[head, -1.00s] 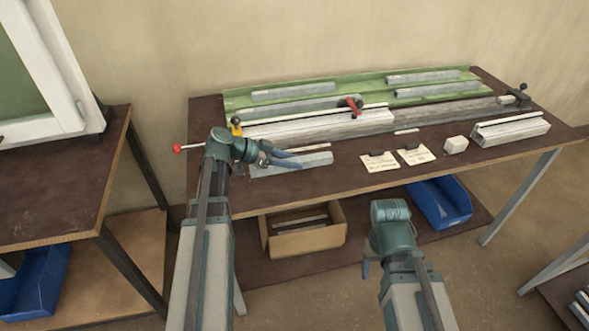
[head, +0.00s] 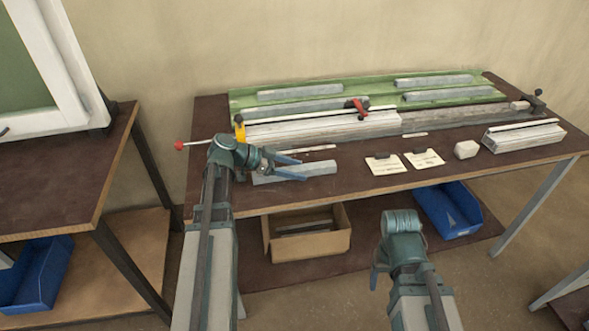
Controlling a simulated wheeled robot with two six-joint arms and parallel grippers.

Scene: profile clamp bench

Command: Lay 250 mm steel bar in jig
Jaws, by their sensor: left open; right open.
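A grey bar (head: 305,172) lies on the front left of the bench top; I cannot read its length. My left gripper (head: 289,166) is open at this bar, its blue fingers spread, one over the bar and one behind it. I cannot tell whether they touch it. The jig (head: 325,128) is a long pale channel behind the bar, with a yellow piece at its left end, a red-handled clamp (head: 357,108) and a dark clamp (head: 537,100) at its right end. My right gripper (head: 376,278) is open and empty in front of the bench, its fingers mostly hidden.
Several grey bars (head: 300,91) lie in a green tray (head: 375,87) at the back. A cardboard box (head: 307,242) and a blue bin (head: 448,207) are underneath.

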